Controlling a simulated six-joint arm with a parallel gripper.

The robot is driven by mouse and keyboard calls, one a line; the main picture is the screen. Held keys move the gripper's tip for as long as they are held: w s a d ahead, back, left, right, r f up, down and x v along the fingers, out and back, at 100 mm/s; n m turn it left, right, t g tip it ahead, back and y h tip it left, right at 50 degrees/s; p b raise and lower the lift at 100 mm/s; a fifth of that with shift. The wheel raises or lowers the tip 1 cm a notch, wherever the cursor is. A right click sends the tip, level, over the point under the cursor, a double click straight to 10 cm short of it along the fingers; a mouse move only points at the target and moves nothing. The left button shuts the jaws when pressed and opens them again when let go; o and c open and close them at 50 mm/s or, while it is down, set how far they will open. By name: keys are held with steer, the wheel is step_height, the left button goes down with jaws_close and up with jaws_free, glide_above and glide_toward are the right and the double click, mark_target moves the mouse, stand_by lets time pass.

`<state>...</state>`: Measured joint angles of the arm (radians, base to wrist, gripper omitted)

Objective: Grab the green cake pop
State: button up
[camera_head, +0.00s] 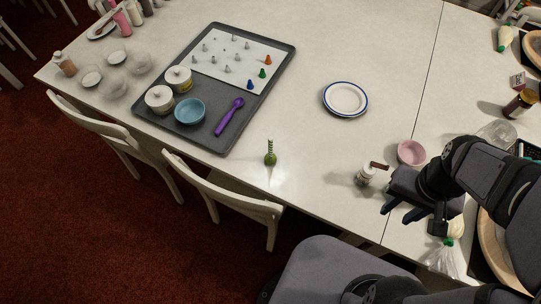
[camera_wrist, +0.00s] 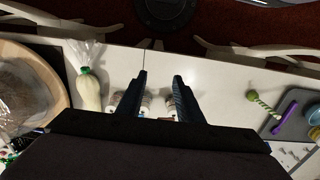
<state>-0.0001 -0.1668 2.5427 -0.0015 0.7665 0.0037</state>
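The green cake pop (camera_head: 270,158) stands near the front edge of the white table in the head view, its striped stick pointing up. It also shows at the right in the wrist view (camera_wrist: 252,95), apart from the fingers. My gripper (camera_head: 388,217) is at the right of the head view, well to the right of the cake pop. In the wrist view my gripper (camera_wrist: 160,76) is open, its two dark fingers apart with nothing held between them.
A grey tray (camera_head: 148,121) with small cones, jars, a blue bowl (camera_head: 190,111) and a purple spoon (camera_head: 229,117) lies behind left of the cake pop. A plate (camera_head: 345,98), a small bottle (camera_head: 366,175) and a pink bowl (camera_head: 411,152) stand right. Chairs line the front edge.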

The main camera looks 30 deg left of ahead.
step_height(320, 180, up, 4)
steer(key=w+a+f+n+t+b, duration=0.1)
steer(key=w+f+t+b, duration=0.15)
steer(key=w, duration=0.45)
steer(key=w+f+n+t+b, duration=0.2)
steer(key=w+t, duration=0.2)
steer(key=w, duration=0.4)
steer(key=w+a+n+t+y+b, duration=0.2)
steer(key=w+a+b, duration=0.1)
steer(key=w+a, duration=0.25)
step_height(320, 180, up, 3)
steer(key=n+g+y+b, duration=0.5)
steer(key=n+y+b, duration=0.4)
steer(key=y, duration=0.6)
glide_above(270, 151)
steer(key=w+p+v, duration=0.1)
steer(key=v, duration=0.2)
steer(key=n, duration=0.1)
step_height(270, 151, down, 17)
steer(key=p+x, duration=0.3)
steer(key=x, duration=0.4)
steer(key=shift+s+r+n+y, duration=0.15)
steer(key=shift+n+y, duration=0.15)
